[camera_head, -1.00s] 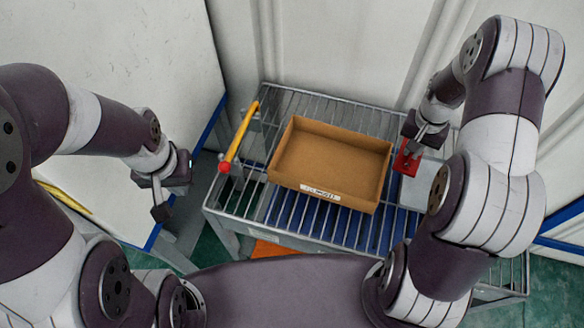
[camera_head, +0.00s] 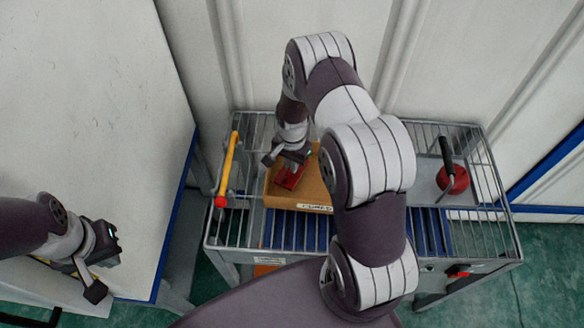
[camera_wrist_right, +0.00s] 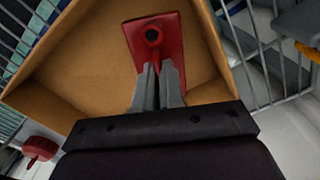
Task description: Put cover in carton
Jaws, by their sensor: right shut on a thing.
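The red cover (camera_head: 289,178) is held by my right gripper (camera_head: 291,160) over the left part of the open brown carton (camera_head: 300,204). In the right wrist view the cover (camera_wrist_right: 150,25) is a flat red plate with a dark round hole. My right arm hides much of the carton in the head view. My left gripper (camera_head: 85,278) is at the lower left, away from the carton; its jaw opening is unclear.
The carton stands on a wire-rack cart (camera_head: 240,232). A yellow bar with a red end (camera_head: 228,165) lies left of it. A red round part with a black handle (camera_head: 455,180) sits on the cart's right side. A white table (camera_head: 110,120) is at the left.

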